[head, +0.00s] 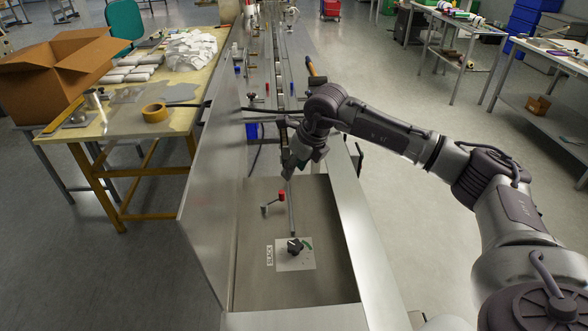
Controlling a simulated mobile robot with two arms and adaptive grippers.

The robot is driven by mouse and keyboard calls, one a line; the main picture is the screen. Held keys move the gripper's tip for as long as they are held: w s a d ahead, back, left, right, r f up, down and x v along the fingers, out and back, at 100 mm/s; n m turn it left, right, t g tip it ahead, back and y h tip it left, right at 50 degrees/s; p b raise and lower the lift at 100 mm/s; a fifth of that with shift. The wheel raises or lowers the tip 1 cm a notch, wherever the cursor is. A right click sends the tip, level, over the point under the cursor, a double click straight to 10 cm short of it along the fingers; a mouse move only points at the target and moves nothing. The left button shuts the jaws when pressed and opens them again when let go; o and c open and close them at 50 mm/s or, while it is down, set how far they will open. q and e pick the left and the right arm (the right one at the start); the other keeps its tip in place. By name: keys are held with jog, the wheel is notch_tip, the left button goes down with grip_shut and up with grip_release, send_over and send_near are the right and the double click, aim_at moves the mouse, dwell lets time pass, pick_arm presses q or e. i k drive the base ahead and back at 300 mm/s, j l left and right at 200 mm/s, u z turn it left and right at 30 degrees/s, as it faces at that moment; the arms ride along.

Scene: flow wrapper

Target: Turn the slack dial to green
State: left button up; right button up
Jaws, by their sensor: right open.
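The slack dial (294,246) is a small black knob on a pale square plate (290,264). The plate lies on the floor of a metal machine bay, to the right of an upright "SLACK" label (270,256). A green arc (307,244) is marked at the knob's upper right. I cannot tell exactly where the knob points. My right gripper (291,168) is open and hangs over the far end of the bay, beyond the dial and apart from it. My left gripper is out of view.
A lever with a red knob (281,196) and a thin rod stand between the gripper and the dial. A tall metal panel (213,190) walls the bay's left side. A lower metal ledge (355,230) borders the right. The bay floor around the dial is clear.

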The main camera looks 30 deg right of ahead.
aim_at(294, 246)
jog(key=k+l, duration=0.25)
jog(key=k, duration=0.2)
jog(key=k+l, duration=0.25)
jog(key=k, duration=0.25)
jog(key=k+l, duration=0.3)
jog(key=k, duration=0.15)
